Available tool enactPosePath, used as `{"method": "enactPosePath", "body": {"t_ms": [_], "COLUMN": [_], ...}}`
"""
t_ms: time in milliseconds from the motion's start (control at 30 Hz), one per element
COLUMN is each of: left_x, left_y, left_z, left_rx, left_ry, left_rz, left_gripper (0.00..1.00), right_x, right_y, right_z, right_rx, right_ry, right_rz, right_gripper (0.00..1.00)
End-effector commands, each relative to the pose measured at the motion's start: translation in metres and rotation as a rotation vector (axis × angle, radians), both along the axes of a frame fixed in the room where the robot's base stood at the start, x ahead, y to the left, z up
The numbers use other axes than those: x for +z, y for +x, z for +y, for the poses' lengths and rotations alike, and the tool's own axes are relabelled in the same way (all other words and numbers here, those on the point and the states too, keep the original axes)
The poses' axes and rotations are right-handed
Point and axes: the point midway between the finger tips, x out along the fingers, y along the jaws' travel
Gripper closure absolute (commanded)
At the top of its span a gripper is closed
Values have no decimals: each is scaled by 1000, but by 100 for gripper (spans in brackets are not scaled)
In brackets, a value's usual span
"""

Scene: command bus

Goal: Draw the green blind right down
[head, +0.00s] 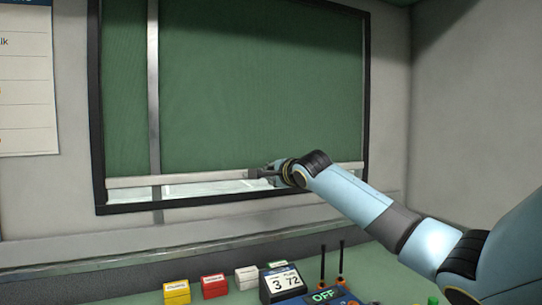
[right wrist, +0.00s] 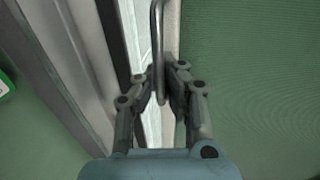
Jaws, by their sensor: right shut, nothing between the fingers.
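The green blind (head: 250,90) covers nearly all of the window. Its pale bottom bar (head: 200,179) hangs a little above the lower window frame, with a narrow bright strip of glass below it. My right gripper (head: 262,173) is at the bottom bar, right of its middle. In the right wrist view, the blind's cloth (right wrist: 250,70) fills the right side. A thin metal pull loop (right wrist: 158,40) on the bar reaches down to my right gripper (right wrist: 161,80). The fingers are shut with nothing gripped; the loop's end overlaps them in that view. My left gripper is out of view.
A black window frame (head: 98,120) surrounds the blind, and a grey upright (head: 153,90) crosses it.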

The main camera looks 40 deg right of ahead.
Motion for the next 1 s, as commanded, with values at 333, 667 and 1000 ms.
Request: {"method": "enactPosePath", "body": {"t_ms": [333,667,1000], "left_x": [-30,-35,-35], "left_y": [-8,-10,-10], "left_z": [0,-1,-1], "left_rx": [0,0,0], "left_ry": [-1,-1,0], "left_rz": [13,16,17], "left_gripper": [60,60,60], "right_x": [-79,-95,-98], "right_y": [0,-1,-1], "right_z": [0,0,0], "right_rx": [-1,0,-2], "right_ry": [1,2,5], "right_rz": [4,4,10], "right_gripper": [100,100,94]}}
